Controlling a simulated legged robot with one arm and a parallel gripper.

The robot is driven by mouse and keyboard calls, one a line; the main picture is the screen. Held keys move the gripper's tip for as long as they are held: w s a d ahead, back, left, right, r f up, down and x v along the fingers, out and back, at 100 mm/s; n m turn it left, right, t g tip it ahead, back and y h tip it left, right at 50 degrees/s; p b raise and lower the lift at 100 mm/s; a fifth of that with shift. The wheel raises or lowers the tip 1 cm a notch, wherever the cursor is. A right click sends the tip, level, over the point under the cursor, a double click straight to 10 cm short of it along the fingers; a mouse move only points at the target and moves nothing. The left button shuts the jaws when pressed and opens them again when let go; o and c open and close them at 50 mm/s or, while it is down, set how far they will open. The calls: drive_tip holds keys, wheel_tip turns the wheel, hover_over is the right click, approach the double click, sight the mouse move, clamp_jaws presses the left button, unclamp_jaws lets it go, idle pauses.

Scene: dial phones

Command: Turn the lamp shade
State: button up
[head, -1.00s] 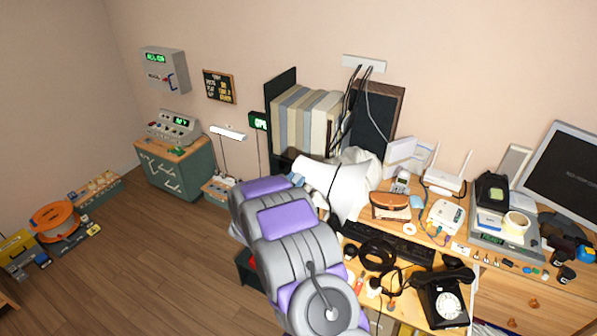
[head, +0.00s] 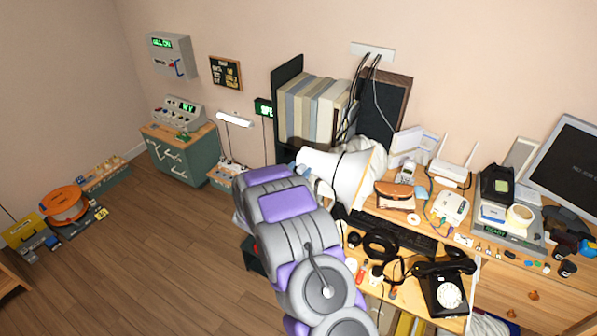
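A large white cone-shaped shade (head: 338,178) stands at the back left of the desk, in front of a row of binders. My grey and purple arm reaches up from the bottom of the head view to the shade's left side. My gripper (head: 309,178) is mostly hidden at the end of the arm, at or close to the shade's lower left rim. I cannot tell whether it touches the shade or how its fingers stand.
A monitor (head: 570,165) stands far right. Binders (head: 315,108) are behind the shade.

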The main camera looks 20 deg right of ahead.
drive_tip(key=shift+s, duration=0.1)
drive_tip(key=f+v, duration=0.1)
drive_tip(key=v, duration=1.6)
drive_tip(key=shift+a+r, duration=0.15)
drive_tip(key=shift+r, duration=0.3)
